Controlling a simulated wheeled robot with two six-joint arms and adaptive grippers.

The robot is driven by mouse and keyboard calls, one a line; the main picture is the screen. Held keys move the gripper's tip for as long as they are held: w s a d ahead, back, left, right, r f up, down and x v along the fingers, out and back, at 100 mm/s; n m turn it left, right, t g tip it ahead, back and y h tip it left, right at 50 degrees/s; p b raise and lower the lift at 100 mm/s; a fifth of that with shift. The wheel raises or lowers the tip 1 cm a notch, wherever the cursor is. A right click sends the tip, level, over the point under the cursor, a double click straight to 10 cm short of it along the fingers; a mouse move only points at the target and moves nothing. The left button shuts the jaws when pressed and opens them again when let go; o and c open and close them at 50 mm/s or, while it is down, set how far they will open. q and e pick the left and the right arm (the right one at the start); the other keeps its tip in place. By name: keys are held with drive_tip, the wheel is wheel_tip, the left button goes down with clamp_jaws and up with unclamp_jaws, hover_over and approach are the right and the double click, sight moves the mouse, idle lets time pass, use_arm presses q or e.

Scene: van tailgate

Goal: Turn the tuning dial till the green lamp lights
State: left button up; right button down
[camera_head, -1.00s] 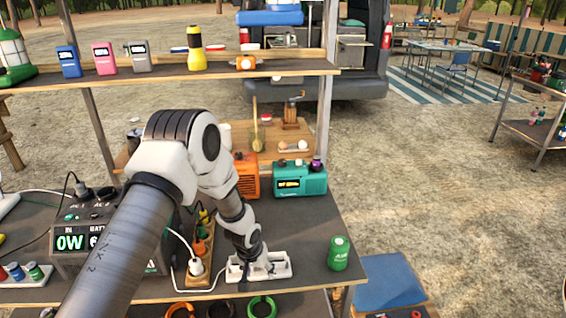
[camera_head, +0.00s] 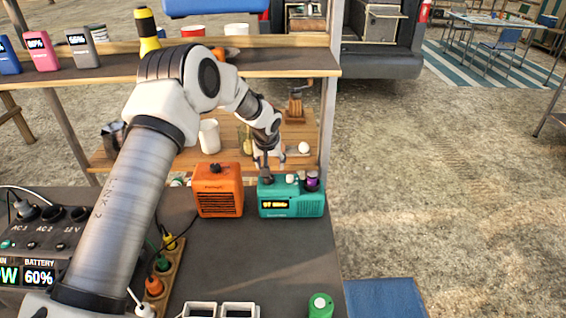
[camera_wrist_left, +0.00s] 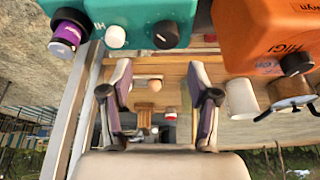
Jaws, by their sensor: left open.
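The teal radio (camera_head: 277,208) stands at the back right of the dark table, with a lit yellow display (camera_head: 275,205). On its top are a dark knob (camera_wrist_left: 166,34), a small white knob (camera_wrist_left: 115,37) and a purple-topped knob (camera_wrist_left: 66,34). I cannot tell for certain which is the tuning dial. No lit green lamp shows on the radio. My left gripper (camera_head: 267,166) is just above the radio's left end. In the left wrist view its fingers (camera_wrist_left: 160,72) are spread apart and empty, beside the dark knob. My right gripper is out of view.
An orange box (camera_head: 218,192) with a dark knob stands left of the radio. A shelf (camera_head: 270,58) crosses behind and above.

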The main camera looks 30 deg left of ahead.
sight(269, 179)
use_arm(q)
drive_tip(key=shift+a+f, duration=0.15)
drive_tip(key=shift+f, duration=0.15)
drive_tip(key=shift+s+a+f+p, duration=0.15)
drive_tip(key=shift+s+f+p, duration=0.4)
drive_tip(key=shift+s+f, duration=0.15)
drive_tip(key=x, duration=0.4)
drive_tip(key=shift+w+f, duration=0.2)
drive_tip(key=shift+w, duration=0.3)
drive_tip(key=shift+w+f, duration=0.15)
drive_tip(key=shift+s+r, duration=0.35)
drive_tip(key=shift+c, duration=1.1)
drive_tip(key=shift+s+r, duration=0.1)
drive_tip(key=c, duration=0.5)
clamp_jaws()
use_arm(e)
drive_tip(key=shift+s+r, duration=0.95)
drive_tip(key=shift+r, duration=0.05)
